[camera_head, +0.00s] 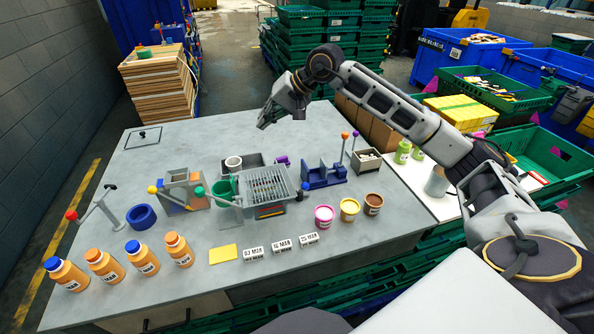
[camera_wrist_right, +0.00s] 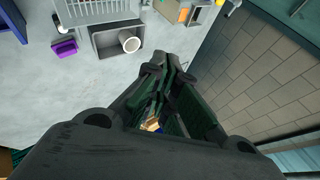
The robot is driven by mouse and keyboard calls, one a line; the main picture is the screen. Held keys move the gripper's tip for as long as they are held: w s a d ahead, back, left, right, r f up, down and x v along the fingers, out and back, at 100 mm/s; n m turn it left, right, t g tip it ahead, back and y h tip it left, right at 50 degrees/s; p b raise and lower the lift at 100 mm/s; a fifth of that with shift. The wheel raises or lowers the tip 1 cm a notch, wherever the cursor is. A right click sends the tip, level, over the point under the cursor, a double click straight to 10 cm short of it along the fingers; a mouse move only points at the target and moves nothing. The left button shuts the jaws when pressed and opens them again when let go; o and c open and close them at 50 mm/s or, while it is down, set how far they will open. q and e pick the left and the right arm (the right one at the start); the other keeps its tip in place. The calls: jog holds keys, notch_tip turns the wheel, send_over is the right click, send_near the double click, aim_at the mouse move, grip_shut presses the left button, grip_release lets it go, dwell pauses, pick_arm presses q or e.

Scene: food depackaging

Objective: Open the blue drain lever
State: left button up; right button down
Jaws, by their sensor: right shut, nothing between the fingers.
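A small dark blue knob (camera_head: 303,187) shows at the right side of the grey slatted rack (camera_head: 268,184) in the head view. It looks like the end of the drain lever, but its arm and position are too small to make out. The rack also shows at the top of the right wrist view (camera_wrist_right: 97,10), where I cannot make out the blue knob. My right gripper (camera_head: 264,124) is shut and empty, raised above the far part of the table, behind the rack and apart from it. Its closed fingers show in the right wrist view (camera_wrist_right: 172,62). My left gripper is not in view.
A grey bin (camera_wrist_right: 105,48) with a white cup (camera_wrist_right: 130,41) stands behind the rack. A blue fixture (camera_head: 324,176) and a purple piece (camera_head: 282,160) stand nearby. Jars (camera_head: 349,209) stand in front right, bottles (camera_head: 142,258) front left. The table's far left is mostly clear.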

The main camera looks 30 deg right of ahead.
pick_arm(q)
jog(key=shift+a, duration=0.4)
pick_arm(e)
jog(key=s+d+f+g+h, duration=0.4)
jog(key=s+d+f+h, duration=0.1)
jog(key=d, duration=0.5)
jog(key=shift+s+d+f+h, duration=0.15)
jog(key=shift+s+f+h, duration=0.25)
jog(key=shift+f+h, duration=0.15)
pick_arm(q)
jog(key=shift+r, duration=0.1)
pick_arm(e)
jog(key=shift+f, duration=0.15)
pick_arm(q)
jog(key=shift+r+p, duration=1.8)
jog(key=shift+p, duration=0.05)
pick_arm(e)
notch_tip(320, 180, down, 11)
jog(key=s+a, duration=0.1)
jog(key=shift+a, duration=0.25)
jog(key=shift+s, duration=0.1)
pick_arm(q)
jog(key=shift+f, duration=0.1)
pick_arm(e)
jog(key=shift+f, duration=0.1)
